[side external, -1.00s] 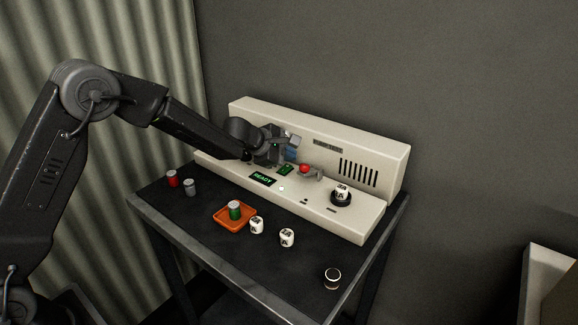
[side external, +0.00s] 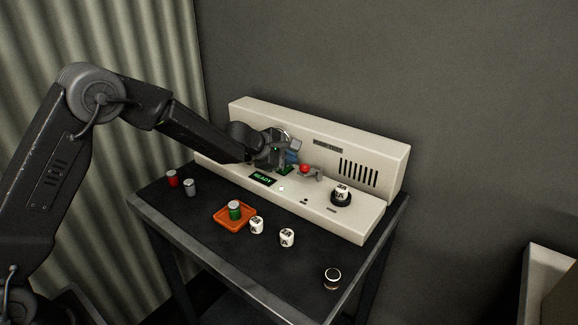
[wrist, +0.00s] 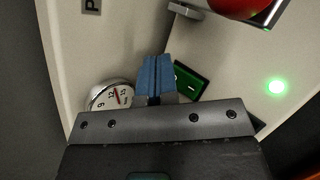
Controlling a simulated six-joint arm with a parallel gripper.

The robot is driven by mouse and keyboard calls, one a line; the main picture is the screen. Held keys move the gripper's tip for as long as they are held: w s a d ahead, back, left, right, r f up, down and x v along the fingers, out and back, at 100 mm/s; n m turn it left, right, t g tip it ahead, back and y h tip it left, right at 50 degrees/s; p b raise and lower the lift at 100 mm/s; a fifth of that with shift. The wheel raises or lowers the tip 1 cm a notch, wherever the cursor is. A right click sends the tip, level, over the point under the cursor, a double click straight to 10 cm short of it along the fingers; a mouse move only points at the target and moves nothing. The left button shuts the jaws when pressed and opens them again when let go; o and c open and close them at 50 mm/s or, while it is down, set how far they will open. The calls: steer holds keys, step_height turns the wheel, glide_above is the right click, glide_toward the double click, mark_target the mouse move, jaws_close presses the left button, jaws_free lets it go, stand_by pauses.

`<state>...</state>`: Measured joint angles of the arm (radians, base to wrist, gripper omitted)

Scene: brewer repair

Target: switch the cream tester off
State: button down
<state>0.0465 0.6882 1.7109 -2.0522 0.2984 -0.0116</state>
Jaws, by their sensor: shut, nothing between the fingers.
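The cream tester (side external: 236,118) stands at the back of the dark table, and its READY display (side external: 263,180) is lit green. A green rocker switch (wrist: 191,81) with a white line mark is on its panel; it also shows in the side external view (side external: 285,170), partly hidden by my gripper. My gripper (wrist: 157,63) has its blue fingers shut together and empty. The fingertips overlap the left part of the switch in the wrist view; I cannot tell whether they touch it. A small green light (wrist: 276,87) glows to the right.
A red knob (side external: 304,169) is just right of the fingers. A round dial (wrist: 111,95) is left of them.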

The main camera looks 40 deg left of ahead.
mark_target(287, 169)
steer(key=shift+f, duration=0.15)
stand_by(0.5)
steer(key=shift+s+r, duration=0.1)
steer(key=shift+r, duration=0.65)
steer(key=shift+s+r, duration=0.2)
steer(key=shift+r, duration=1.65)
steer(key=shift+s+r, duration=0.1)
steer(key=shift+r, duration=0.55)
